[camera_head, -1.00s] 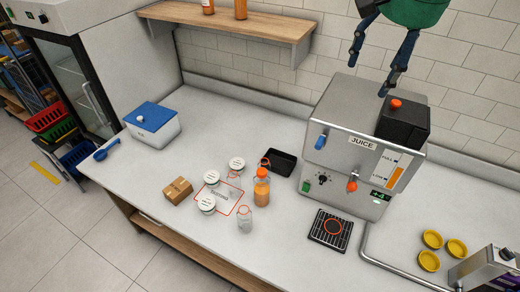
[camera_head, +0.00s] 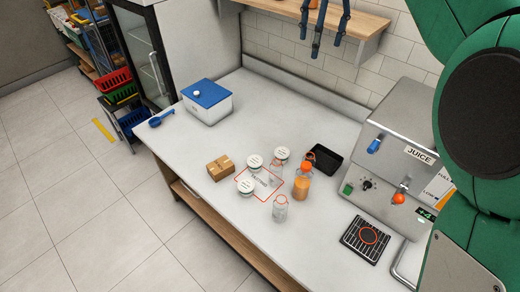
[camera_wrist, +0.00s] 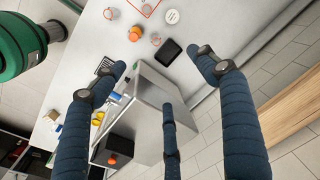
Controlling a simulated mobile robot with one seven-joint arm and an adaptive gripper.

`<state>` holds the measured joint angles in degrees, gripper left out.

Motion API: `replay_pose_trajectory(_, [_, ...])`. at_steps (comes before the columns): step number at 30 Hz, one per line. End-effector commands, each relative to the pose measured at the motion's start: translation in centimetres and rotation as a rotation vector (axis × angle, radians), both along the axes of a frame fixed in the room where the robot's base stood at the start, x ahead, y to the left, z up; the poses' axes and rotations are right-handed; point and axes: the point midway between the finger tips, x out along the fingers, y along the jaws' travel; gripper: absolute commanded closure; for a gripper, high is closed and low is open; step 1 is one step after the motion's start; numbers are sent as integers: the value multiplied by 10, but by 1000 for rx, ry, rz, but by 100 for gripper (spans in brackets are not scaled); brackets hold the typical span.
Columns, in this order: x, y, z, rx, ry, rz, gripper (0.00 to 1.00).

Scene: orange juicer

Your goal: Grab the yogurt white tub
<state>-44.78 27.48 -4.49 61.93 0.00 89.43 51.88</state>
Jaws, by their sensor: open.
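Several small white round tubs with printed lids stand close together on the counter. One is at the back right (camera_head: 282,153), one at the back left (camera_head: 255,161) and one at the front (camera_head: 246,188). A white lid also shows at the top of the wrist view (camera_wrist: 172,16). I cannot read the labels to tell which is yogurt. My gripper (camera_head: 322,38) is open and empty, high in front of the wall shelf and well away from the tubs. Its blue fingers also spread across the wrist view (camera_wrist: 163,75).
A black tray (camera_head: 323,158) lies behind. The juicer (camera_head: 400,150) stands right. A blue-lidded box (camera_head: 207,104) stands left, with clear counter between.

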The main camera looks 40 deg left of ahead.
Motion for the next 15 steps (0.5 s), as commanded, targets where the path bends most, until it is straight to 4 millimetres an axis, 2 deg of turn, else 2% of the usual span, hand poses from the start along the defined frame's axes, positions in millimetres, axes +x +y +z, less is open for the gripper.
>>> replay_pose_trajectory(1, [-3, 21, -9, -6, 9, 1, 27])
replay_pose_trajectory(6, [-18, 77, -32, -25, 32, -8, 27])
replay_pose_trajectory(9, [-28, 104, -44, -33, 41, -14, 27])
replay_pose_trajectory(15, [-43, 138, -61, -47, 55, -21, 27])
